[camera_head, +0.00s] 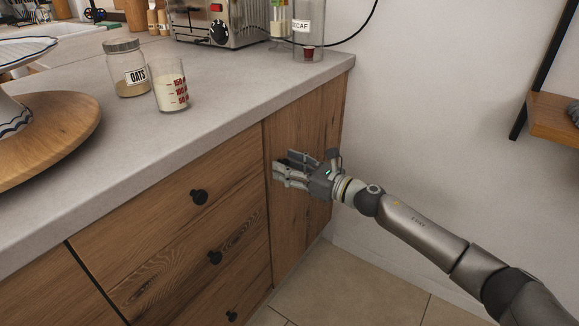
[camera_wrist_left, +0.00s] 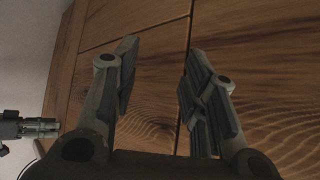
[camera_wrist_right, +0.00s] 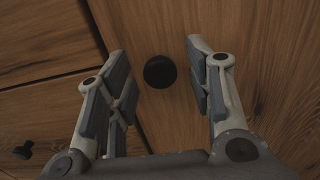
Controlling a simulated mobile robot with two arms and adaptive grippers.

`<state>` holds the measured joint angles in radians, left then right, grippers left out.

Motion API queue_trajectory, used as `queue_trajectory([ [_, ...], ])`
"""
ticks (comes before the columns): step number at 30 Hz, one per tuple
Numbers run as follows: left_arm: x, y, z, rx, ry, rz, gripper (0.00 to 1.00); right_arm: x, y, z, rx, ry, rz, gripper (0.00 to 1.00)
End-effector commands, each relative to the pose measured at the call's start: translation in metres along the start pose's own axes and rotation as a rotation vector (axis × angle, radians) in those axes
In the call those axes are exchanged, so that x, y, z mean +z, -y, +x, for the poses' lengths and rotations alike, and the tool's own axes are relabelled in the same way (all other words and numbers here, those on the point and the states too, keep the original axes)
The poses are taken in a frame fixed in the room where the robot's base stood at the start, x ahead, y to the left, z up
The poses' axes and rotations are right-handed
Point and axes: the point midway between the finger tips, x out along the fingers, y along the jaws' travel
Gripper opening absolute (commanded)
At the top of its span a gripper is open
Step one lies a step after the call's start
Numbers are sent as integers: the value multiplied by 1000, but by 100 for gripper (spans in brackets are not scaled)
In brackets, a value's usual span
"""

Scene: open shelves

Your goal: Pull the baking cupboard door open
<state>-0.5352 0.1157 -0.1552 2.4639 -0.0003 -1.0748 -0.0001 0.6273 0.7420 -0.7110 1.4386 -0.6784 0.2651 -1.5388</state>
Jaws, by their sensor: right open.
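The cupboard door (camera_head: 305,115) is the narrow wooden panel at the right end of the counter, in the head view. It looks closed, flush with the drawer fronts. In the right wrist view its round black knob (camera_wrist_right: 160,72) shows between the fingers of my right gripper (camera_wrist_right: 156,52). This gripper is open, and its fingers are apart from the knob at both sides. In the head view my right gripper (camera_head: 283,172) is in front of the door and hides the knob. My left gripper (camera_wrist_left: 160,55) is open and empty, facing wooden fronts in the left wrist view.
Drawers with black knobs (camera_head: 199,197) are left of the door. The grey countertop (camera_head: 225,95) above holds an oats jar (camera_head: 125,70), a measuring cup (camera_head: 170,88), a wooden stand (camera_head: 60,125) and a toaster (camera_head: 222,22). Bare tiled floor (camera_head: 350,290) lies in front.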

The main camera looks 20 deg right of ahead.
Motion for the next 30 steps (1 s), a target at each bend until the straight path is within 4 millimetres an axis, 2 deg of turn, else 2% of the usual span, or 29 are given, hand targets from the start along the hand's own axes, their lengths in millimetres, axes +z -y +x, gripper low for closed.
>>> queue_trajectory([
  [5, 0, 0, 0, 1, -1, 0, 40, 0, 0, 0, -1, 0, 0, 48],
  [6, 0, 0, 0, 1, -1, 0, 40, 0, 0, 0, -1, 0, 0, 45],
  [17, -2, 0, 0, 1, -5, 0, 40, 0, 0, 0, -1, 0, 0, 0],
  [30, -5, -1, 1, 2, -20, 1, 40, -1, 0, -5, 2, 0, 1, 0],
])
